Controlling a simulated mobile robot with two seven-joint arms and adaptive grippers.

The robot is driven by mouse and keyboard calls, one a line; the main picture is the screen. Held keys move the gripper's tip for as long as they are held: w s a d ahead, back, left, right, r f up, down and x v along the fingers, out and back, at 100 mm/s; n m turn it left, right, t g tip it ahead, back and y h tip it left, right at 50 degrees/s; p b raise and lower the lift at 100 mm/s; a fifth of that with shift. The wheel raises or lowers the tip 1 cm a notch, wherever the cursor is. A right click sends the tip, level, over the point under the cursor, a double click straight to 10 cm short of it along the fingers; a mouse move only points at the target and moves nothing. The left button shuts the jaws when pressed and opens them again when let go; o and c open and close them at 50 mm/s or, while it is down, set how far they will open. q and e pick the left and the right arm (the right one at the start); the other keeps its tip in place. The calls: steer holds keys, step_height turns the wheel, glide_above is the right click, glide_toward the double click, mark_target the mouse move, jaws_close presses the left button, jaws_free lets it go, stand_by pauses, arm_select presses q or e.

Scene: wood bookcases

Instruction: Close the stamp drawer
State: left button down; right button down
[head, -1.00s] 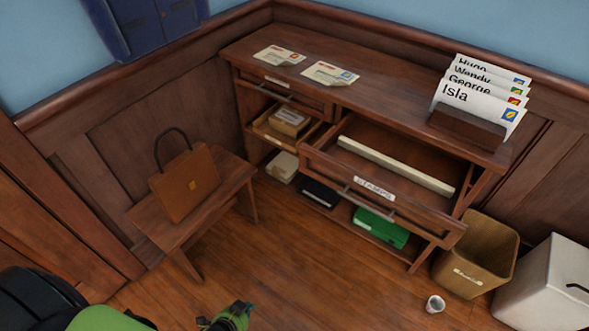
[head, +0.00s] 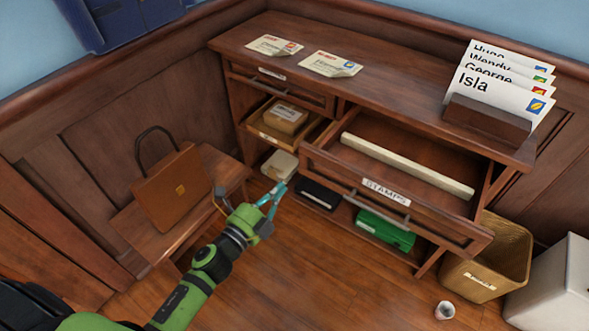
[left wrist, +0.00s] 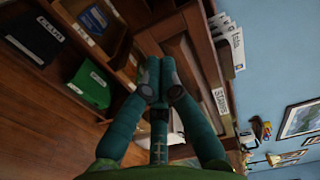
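The stamp drawer (head: 440,224) is pulled out of the wooden desk, with a "STAMPS" label and a bar handle on its front. A long pale strip (head: 405,165) lies across the drawer opening. My right gripper is not in view.
Another drawer (head: 262,132) with a small box (head: 285,118) stands open at the left. A bench (head: 225,170) with a brown bag (head: 175,185) is beside my left arm. A waste bin (head: 490,265) and small cup (head: 445,310) are at the right.

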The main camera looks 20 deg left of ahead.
mark_target(301, 164)
arm_select(q)
steer(key=x, duration=0.6)
steer(key=shift+w, duration=0.2)
steer(key=shift+w+d, duration=0.2)
steer(key=shift+w, duration=0.45)
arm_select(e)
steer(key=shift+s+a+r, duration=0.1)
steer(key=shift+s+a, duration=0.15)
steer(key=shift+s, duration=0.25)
